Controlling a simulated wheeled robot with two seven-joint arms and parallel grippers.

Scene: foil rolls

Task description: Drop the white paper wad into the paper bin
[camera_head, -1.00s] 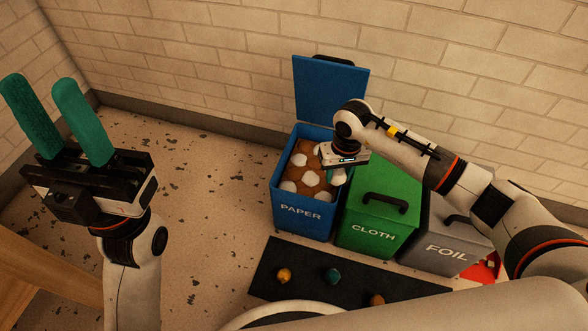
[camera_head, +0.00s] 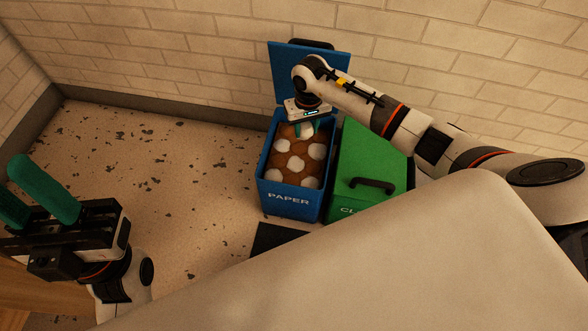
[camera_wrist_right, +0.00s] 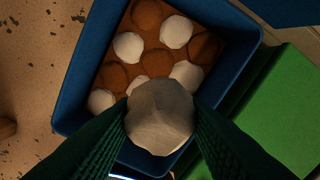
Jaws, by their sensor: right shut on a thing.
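The white paper wad (camera_wrist_right: 160,115) is held between the teal fingers of my right gripper (camera_wrist_right: 158,128) in the right wrist view. In the head view my right gripper (camera_head: 306,129) is over the back part of the open paper bin, with a bit of white between its fingers. The blue paper bin (camera_head: 290,208), labelled PAPER, has its lid (camera_head: 285,75) raised against the wall side. White and brown wads fill its inside. Its rim (camera_wrist_right: 72,95) also shows in the right wrist view. My left gripper (camera_head: 14,183) is open and empty at the far left, away from the bins.
The green cloth bin (camera_head: 370,160), lid shut, stands right beside the paper bin; it also shows in the right wrist view (camera_wrist_right: 285,115). A corner of a black mat (camera_head: 275,238) lies in front. The brick wall is close behind. Speckled floor to the left is free.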

